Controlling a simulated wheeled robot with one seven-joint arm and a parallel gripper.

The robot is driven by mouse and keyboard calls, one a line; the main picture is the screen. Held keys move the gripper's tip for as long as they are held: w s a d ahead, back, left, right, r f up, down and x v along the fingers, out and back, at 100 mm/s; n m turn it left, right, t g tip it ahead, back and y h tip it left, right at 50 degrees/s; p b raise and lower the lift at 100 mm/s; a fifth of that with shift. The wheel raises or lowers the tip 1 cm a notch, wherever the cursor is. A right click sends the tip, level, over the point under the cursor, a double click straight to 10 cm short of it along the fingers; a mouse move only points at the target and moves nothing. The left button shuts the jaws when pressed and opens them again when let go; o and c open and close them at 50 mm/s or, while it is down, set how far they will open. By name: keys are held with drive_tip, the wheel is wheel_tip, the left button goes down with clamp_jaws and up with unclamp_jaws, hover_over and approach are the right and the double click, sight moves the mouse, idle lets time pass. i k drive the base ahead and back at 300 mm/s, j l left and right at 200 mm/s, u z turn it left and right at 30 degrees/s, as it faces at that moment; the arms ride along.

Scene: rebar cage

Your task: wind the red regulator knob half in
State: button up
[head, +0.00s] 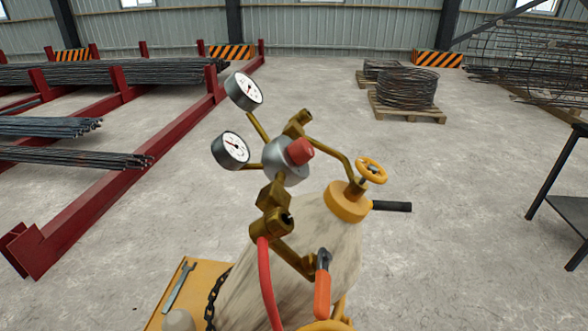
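The red regulator knob (300,151) sits on the front of a round grey regulator body (280,168), above the middle of the head view. How far it is wound in cannot be read from this view. Two round white-faced gauges, an upper one (244,90) and a lower one (231,150), stand to the left on brass stems. Brass fittings (271,229) hang below the body, with a red hose (267,285) running down. A yellow handwheel (371,170) is right of the knob on the cylinder's valve. My gripper is not in view.
A pale cylinder (320,245) stands below the regulator, with an orange-handled lever (322,290) and a black bar (391,206) close by. A wrench (179,285) lies on a yellow platform (163,312) beside a chain (215,297). A dark table (571,207) stands right; floor between is clear.

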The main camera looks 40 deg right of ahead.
sight(300, 151)
drive_tip(key=k+z, duration=0.2)
drive_tip(key=z, duration=0.25)
drive_tip(key=k+z, duration=0.25)
drive_tip(key=z, duration=0.15)
drive_tip(key=k+l+z, duration=0.15)
drive_tip(key=z, duration=0.3)
